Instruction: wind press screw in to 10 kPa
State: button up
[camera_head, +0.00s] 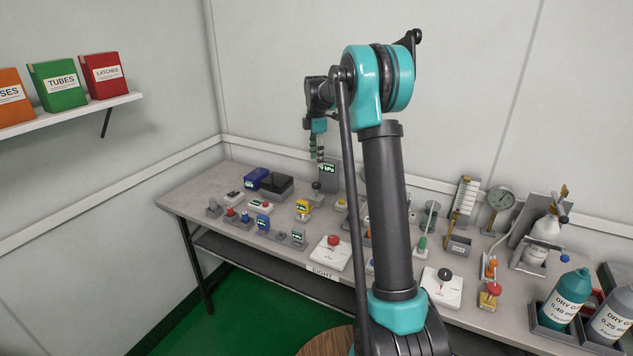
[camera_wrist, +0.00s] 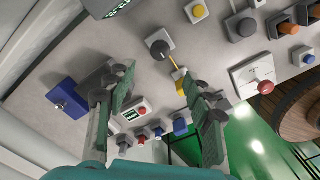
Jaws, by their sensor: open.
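A grey upright unit with a lit kPa display (camera_head: 327,172) stands at the back of the bench; its number is too small to read. A dark round knob (camera_head: 316,186) on a grey base stands in front of it. The knob also shows in the wrist view (camera_wrist: 159,49), above the gap between my fingers. Which part is the press screw I cannot tell for sure. My gripper (camera_head: 318,153) hangs pointing down above this area, apart from the knob. In the wrist view my gripper (camera_wrist: 158,92) is open, with nothing between its fingers.
A yellow device (camera_head: 303,208), a blue box (camera_head: 255,178) and a black box (camera_head: 276,186) stand near the knob. My arm hides the bench's middle. Bottles (camera_head: 566,299) crowd the right end.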

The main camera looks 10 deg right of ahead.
aim_at(317, 184)
notch_tip(317, 184, down, 10)
jog(key=shift+f, duration=0.25)
jog(key=shift+c, duration=0.3)
jog(key=c, duration=1.1)
jog(key=shift+m, duration=0.4)
